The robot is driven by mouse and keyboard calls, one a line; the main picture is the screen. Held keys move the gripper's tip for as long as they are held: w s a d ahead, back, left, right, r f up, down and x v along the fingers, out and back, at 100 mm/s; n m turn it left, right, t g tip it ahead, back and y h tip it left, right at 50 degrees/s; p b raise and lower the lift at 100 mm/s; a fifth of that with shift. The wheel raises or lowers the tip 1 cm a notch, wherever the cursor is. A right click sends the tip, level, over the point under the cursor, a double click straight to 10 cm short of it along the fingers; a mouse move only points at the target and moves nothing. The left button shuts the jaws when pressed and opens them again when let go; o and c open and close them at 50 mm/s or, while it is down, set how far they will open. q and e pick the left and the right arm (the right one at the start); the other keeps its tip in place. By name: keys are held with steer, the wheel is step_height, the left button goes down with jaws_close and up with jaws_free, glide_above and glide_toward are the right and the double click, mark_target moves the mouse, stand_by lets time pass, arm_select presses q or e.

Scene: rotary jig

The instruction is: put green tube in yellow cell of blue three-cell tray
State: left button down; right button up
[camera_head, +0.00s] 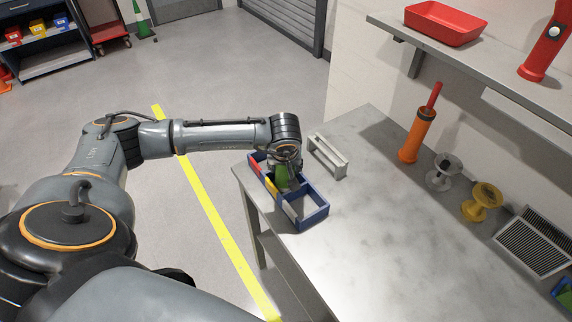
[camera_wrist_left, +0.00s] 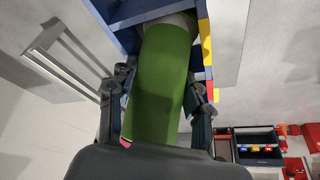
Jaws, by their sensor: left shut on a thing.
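The blue three-cell tray (camera_head: 317,219) sits near the table's far left corner, with red, yellow and pale patches along its left side. My left gripper (camera_head: 285,163) is over the tray and shut on the green tube (camera_head: 281,175). In the left wrist view the tube (camera_wrist_left: 162,85) lies between both fingers, its far end at the blue tray (camera_wrist_left: 122,12). The yellow patch (camera_wrist_left: 204,38) is beside that end. In the head view the tube is over the middle, yellow-marked part; how deep its end sits is hidden. My right gripper is not in view.
A grey-white rack (camera_head: 328,156) stands close behind the tray. An orange tube (camera_head: 417,135), a grey spool (camera_head: 444,172) and a yellow spool (camera_head: 482,202) stand along the wall. A shelf with a red bin (camera_head: 445,22) hangs above. The table's middle is clear.

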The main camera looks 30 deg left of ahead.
arm_select(q)
steer(key=shift+s+d, duration=0.1)
steer(key=shift+d, duration=0.15)
steer(key=c, duration=0.7)
jaws_free()
steer(key=shift+s+r, duration=0.2)
steer(key=shift+o, duration=0.5)
steer(key=shift+s+d+r, duration=0.1)
steer(key=shift+d+r, duration=0.05)
steer(key=shift+r, duration=0.25)
steer(key=b+v, duration=0.2)
steer(key=v, duration=0.4)
steer(key=b+v, duration=0.1)
steer(key=v, duration=0.5)
steer(key=shift+s, duration=0.1)
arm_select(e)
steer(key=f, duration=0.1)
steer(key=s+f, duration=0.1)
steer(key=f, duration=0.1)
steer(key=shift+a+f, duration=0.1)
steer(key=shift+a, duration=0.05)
